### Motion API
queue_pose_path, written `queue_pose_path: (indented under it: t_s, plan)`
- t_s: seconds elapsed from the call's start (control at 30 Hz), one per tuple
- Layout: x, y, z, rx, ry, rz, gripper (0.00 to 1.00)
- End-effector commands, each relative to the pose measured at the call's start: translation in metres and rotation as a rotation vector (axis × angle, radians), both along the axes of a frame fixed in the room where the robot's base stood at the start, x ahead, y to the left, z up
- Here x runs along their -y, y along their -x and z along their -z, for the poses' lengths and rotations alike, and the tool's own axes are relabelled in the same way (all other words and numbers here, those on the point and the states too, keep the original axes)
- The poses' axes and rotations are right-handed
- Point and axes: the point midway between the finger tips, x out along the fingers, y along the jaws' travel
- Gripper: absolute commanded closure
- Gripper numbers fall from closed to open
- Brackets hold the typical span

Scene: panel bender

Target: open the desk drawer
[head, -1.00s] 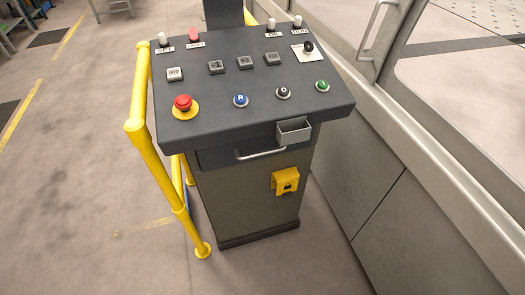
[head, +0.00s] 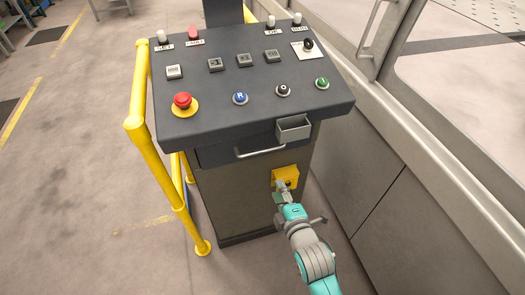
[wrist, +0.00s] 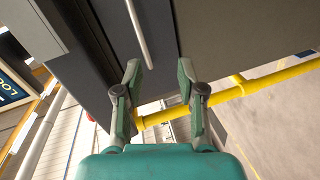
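The desk drawer (head: 220,157) is a dark front under the sloped top of the control desk (head: 200,125). It looks shut. Its pale bar handle (head: 260,153) runs across the front; in the wrist view the handle (wrist: 139,35) slants down toward the left fingertip. My gripper (head: 282,187) is below and right of the handle in the head view, in front of the yellow box on the desk's lower front. In the wrist view my gripper (wrist: 158,66) is open, fingers apart, with nothing between them. The handle appears beyond the fingertips; the exact gap cannot be told.
A small grey bin (head: 294,130) sticks out at the drawer's right. The yellow box (head: 287,173) is partly hidden by my gripper. A yellow rail (head: 153,160) stands left of the desk, and a grey machine wall (head: 400,205) is on the right. Open floor lies front left.

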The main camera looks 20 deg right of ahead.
Motion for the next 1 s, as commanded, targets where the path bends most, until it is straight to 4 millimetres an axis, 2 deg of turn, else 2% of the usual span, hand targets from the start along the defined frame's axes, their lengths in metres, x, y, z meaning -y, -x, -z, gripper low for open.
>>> queue_pose_path:
  t_s: [0.03, 0.1, 0.3, 0.53, 1.0]
  plan:
    - [-0.001, -0.017, -0.008, 0.007, 0.043, -0.009, 0.61]
    - [-0.001, -0.032, -0.016, 0.009, 0.099, -0.020, 0.61]
    - [-0.002, -0.055, -0.027, 0.008, 0.185, -0.036, 0.61]
    - [-0.002, -0.074, -0.025, 0.008, 0.194, -0.037, 0.61]
    - [-0.002, -0.147, -0.009, 0.008, 0.193, -0.037, 0.61]
